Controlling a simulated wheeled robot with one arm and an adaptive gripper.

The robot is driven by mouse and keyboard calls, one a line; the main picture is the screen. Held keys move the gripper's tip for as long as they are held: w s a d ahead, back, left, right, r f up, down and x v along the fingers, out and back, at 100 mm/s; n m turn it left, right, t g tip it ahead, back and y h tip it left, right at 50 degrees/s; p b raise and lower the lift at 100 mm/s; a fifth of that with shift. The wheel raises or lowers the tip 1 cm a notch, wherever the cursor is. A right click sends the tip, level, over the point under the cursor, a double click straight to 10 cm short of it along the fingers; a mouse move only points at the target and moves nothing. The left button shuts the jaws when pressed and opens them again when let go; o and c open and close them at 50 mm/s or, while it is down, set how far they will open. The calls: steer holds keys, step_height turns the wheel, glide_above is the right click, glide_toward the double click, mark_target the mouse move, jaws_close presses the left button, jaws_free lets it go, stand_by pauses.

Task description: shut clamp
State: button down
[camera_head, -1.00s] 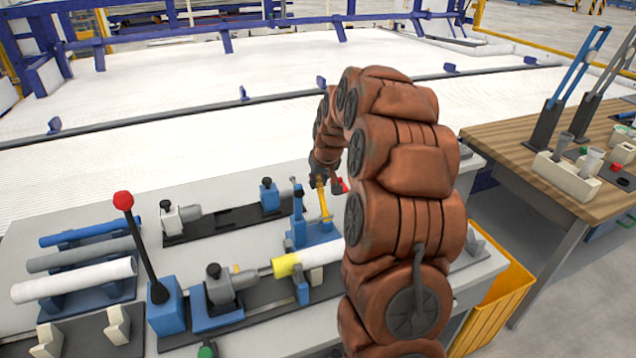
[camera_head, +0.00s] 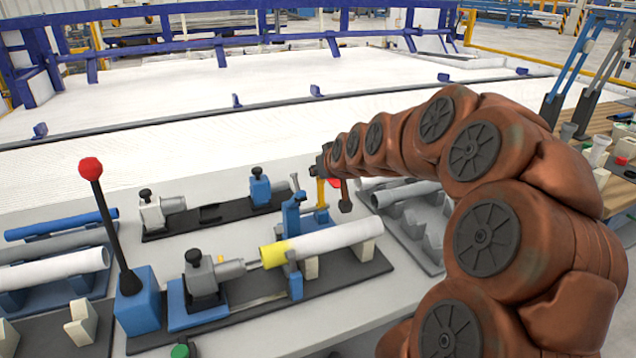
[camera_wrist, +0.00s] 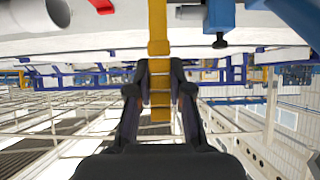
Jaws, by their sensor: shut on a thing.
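The clamp (camera_head: 292,215) is a blue upright block beside a white pipe (camera_head: 335,238) with a yellow end (camera_head: 273,254). A yellow lever (camera_head: 321,196) stands nearly upright behind the clamp's blue body. In the wrist view the yellow lever (camera_wrist: 158,22) runs down from the top between my fingers. My gripper (camera_wrist: 160,68) is shut on this lever, with one dark finger on each side. In the head view my gripper (camera_head: 322,168) is small at the lever's top. Whether the clamp presses on the pipe cannot be told.
A lever with a red ball (camera_head: 90,168) stands on a blue box at left. A grey rack with a pipe (camera_head: 405,194) lies right of the clamp, below my arm. Loose pipes (camera_head: 55,268) lie at far left.

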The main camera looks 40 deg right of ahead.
steer(key=s+t+b, duration=0.1)
steer(key=b, duration=0.1)
steer(key=t+b, duration=0.1)
steer(key=b, duration=0.1)
steer(key=s+t+b, duration=0.1)
steer(key=b, duration=0.1)
steer(key=shift+s+a+f+h+b, duration=0.3)
steer(key=shift+a+h, duration=0.1)
steer(key=shift+s+r, duration=0.1)
steer(key=c, duration=1)
jaws_free()
steer(key=shift+c, duration=0.2)
steer(key=shift+r, duration=0.1)
step_height(320, 180, up, 10)
